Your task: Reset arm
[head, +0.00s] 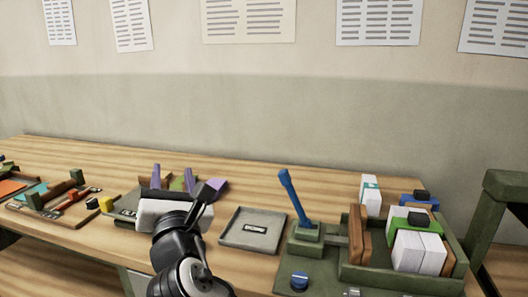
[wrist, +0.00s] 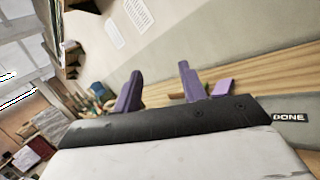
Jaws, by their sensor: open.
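My gripper (head: 172,172) is above the workbench, left of the grey tray, in the head view. Its two purple fingers stand apart with nothing held between them, and they also show in the wrist view (wrist: 160,72). My black arm comes up from the bottom of the head view and hides part of the bench.
The wooden bench (head: 300,172) holds a grey tray with a label (head: 240,239), reading DONE in the wrist view. A blue upright handle (head: 290,190) and a green crate (head: 400,282) with white blocks are at right. A yellow piece (head: 106,204) lies left. The bench's back strip is clear.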

